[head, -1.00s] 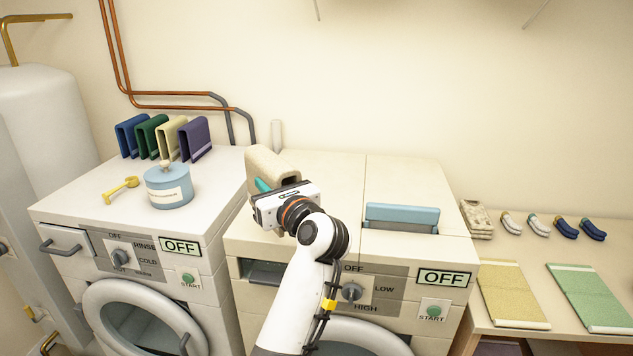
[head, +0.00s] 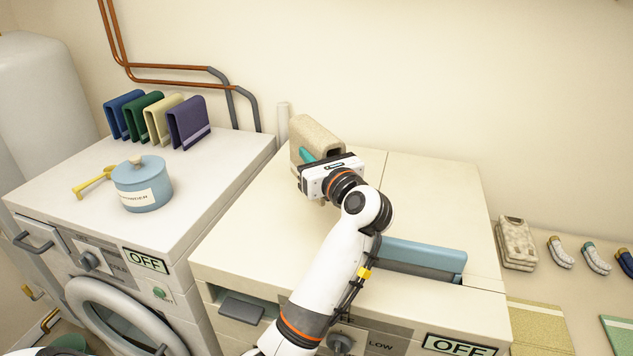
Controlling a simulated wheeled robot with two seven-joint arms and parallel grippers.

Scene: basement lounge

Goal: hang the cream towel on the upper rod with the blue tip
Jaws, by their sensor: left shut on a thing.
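The cream towel (head: 322,132), a folded beige piece, stands upright at the back of the dryer's top. My left gripper (head: 308,160) is shut on its near left side, with a teal part of the gripper showing against it. I cannot tell whether the towel's lower edge touches the dryer top or is just above it. The gripper body hides the towel's lower front. The upper rod with the blue tip is not in view. My right gripper is not in view.
The dryer top (head: 420,190) is mostly bare, with a blue-grey flap (head: 425,255) at its front. Blue, green, pale yellow and purple folded towels (head: 188,123) and a blue tub (head: 142,183) stand on the washer. A beige folded stack (head: 516,243) lies on the right table.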

